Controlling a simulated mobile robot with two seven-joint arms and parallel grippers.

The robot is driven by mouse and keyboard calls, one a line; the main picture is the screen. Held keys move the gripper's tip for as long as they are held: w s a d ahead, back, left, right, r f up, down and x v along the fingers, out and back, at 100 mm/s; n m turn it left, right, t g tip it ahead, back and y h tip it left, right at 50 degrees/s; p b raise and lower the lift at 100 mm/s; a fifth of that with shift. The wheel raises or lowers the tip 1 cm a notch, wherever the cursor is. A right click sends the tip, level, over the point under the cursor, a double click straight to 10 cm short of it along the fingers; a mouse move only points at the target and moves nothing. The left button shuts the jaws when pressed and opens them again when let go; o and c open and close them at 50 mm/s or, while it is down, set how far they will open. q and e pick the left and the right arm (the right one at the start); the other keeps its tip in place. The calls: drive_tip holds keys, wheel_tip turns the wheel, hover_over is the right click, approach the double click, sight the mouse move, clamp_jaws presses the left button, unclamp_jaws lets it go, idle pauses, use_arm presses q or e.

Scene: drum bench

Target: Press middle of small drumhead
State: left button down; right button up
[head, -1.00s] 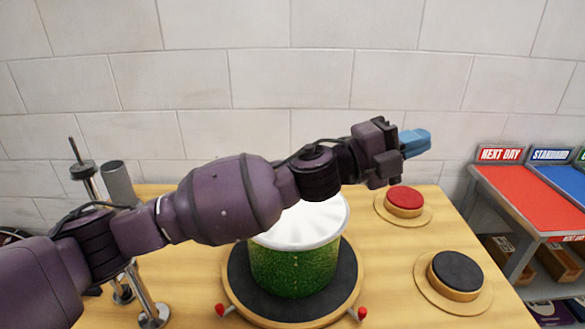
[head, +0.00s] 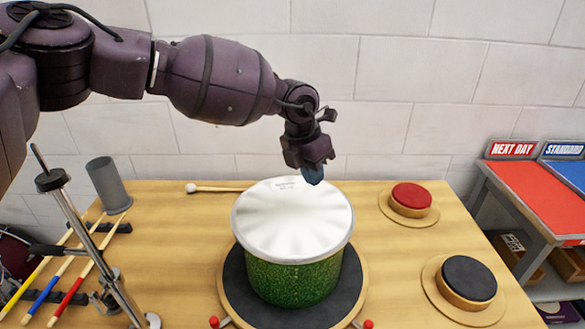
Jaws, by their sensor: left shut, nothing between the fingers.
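A green drum with a white drumhead (head: 292,222) stands upright on a round dark base (head: 240,288) in the middle of the bench. The drumhead faces up and is slightly shaded, with small print near its far edge. My right gripper is not in view.
A red pad (head: 411,195) and a black pad (head: 469,277) sit on wooden discs at the right. A mallet (head: 215,188) lies behind the drum. Coloured sticks (head: 45,288), a metal stand (head: 95,255) and a grey cylinder (head: 108,184) are at the left.

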sight(293, 210)
use_arm(q)
drive_tip(key=a, duration=0.1)
drive_tip(key=w+a+y, duration=0.1)
drive_tip(key=a+y, duration=0.1)
drive_tip(key=shift+w+a+f, duration=0.25)
drive_tip(key=shift+f, duration=0.1)
drive_tip(key=shift+s+a+y, duration=0.2)
drive_tip(key=shift+a+y, duration=0.1)
drive_tip(key=shift+s+a, duration=0.1)
drive_tip(key=shift+s, duration=0.15)
drive_tip(key=shift+s+f, duration=0.1)
wheel_tip(293, 210, down, 6)
drive_tip(key=b, duration=0.3)
drive_tip(key=shift+f+b, duration=0.15)
drive_tip(key=shift+b, duration=0.15)
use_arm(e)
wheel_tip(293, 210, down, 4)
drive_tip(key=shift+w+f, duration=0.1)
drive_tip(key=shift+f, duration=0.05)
